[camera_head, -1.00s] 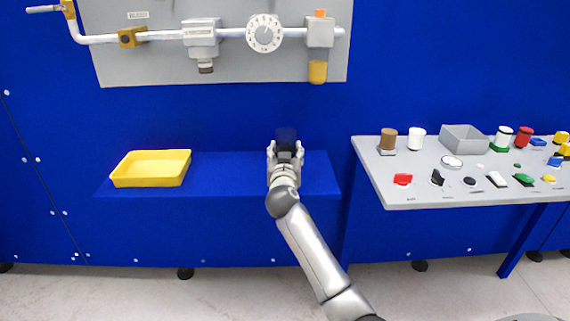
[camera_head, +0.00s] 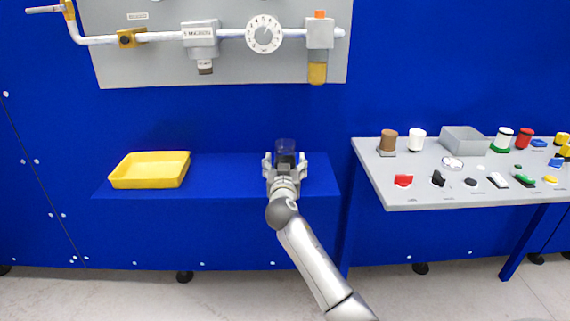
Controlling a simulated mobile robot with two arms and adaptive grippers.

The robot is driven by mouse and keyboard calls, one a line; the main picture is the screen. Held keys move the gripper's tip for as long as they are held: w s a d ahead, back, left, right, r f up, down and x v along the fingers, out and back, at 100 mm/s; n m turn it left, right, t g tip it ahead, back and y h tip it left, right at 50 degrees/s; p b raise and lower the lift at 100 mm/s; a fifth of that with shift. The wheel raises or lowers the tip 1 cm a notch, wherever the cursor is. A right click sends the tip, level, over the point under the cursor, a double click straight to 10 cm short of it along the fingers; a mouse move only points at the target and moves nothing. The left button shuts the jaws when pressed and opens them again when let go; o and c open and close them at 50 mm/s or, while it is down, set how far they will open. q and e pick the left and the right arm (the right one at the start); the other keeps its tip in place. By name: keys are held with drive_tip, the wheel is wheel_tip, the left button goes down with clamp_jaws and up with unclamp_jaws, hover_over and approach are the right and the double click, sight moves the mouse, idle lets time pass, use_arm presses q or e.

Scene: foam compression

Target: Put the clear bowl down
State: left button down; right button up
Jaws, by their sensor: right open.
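The clear bowl (camera_head: 285,145) is a small see-through vessel, tinted blue by the wall behind it. It stands upright at the blue shelf (camera_head: 225,181), just beyond my right gripper (camera_head: 285,160). My right gripper is open, with its fingers spread to the left and right of the bowl's lower part. The bowl's base is hidden behind the gripper, so I cannot tell whether it touches the shelf. My left gripper is not in view.
A yellow tray (camera_head: 150,183) sits on the shelf at the left. A pipe panel (camera_head: 130,70) hangs above. The shelf between tray and gripper is clear.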

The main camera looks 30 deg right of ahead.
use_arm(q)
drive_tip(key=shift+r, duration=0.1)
use_arm(e)
drive_tip(key=p+v, duration=0.1)
drive_tip(key=v, duration=1.1)
drive_tip(key=s+a+f+n+g+y, duration=0.25)
drive_tip(key=s+f, duration=0.45)
drive_tip(key=f, duration=0.4)
drive_tip(key=s+a+f+n+g+y, duration=0.2)
drive_tip(key=s+a+f+g+y, duration=0.3)
drive_tip(key=f, duration=0.6)
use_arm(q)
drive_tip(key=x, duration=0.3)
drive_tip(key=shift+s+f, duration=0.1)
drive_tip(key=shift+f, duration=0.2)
use_arm(e)
drive_tip(key=s+a+f+n+g+y, duration=0.1)
drive_tip(key=s+a+f, duration=0.3)
drive_tip(key=s, duration=0.5)
drive_tip(key=s+a+f+n+g+y, duration=0.2)
drive_tip(key=s+a+f+n+g, duration=0.1)
drive_tip(key=s, duration=0.7)
wheel_tip(320, 180, down, 2)
drive_tip(key=shift+s+a+f, duration=0.15)
drive_tip(key=shift+s+a, duration=0.2)
drive_tip(key=shift+a, duration=0.3)
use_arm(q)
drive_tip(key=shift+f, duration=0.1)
use_arm(e)
drive_tip(key=shift+n, duration=0.25)
